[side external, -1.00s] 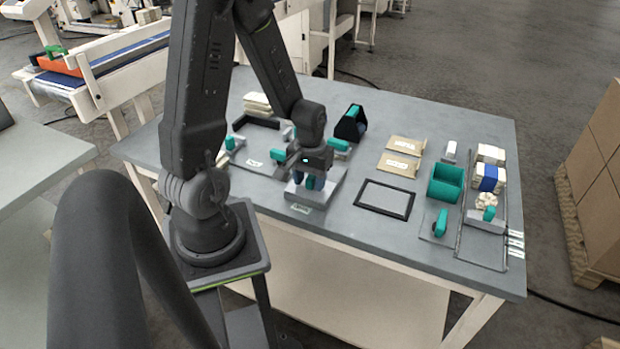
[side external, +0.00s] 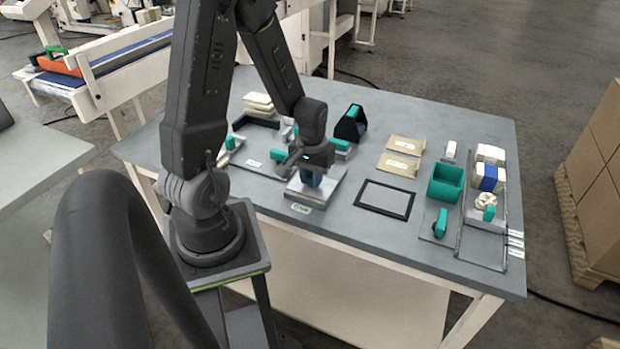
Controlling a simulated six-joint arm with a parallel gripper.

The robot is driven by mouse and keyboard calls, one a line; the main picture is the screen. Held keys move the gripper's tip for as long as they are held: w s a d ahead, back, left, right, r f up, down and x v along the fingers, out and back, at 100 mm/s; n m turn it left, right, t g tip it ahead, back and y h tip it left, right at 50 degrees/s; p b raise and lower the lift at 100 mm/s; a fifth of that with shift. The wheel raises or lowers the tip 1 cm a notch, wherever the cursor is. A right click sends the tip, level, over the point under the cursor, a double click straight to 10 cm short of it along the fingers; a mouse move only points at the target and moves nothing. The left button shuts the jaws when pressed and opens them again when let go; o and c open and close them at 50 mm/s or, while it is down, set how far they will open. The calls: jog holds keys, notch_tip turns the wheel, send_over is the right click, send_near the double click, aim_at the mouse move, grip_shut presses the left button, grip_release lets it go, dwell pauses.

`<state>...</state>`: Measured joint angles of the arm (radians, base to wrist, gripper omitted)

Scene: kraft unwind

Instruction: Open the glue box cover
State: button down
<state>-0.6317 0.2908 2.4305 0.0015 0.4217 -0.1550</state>
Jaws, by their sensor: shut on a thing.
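The glue box (side external: 306,201) is a low grey metal box near the front edge of the table, with a white label at its front. A light grey plate, seemingly its cover (side external: 331,190), shows at its top. My gripper (side external: 311,178) is above it, pointing down, shut on the cover's small blue-green handle. The fingers and wrist hide most of the handle and part of the cover. I cannot tell whether the cover is clear of the box.
A black frame (side external: 384,199) lies flat to the right, with brown envelopes (side external: 400,160) behind it. A teal bin (side external: 446,183) stands farther right. A black holder (side external: 350,123) with a teal item is behind. Bare table surrounds the black frame.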

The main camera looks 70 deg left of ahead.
jog(key=w+a, duration=0.5)
jog(key=shift+d, duration=0.1)
jog(key=c, duration=1)
grip_release()
jog(key=shift+s, duration=0.1)
notch_tip(320, 180, up, 14)
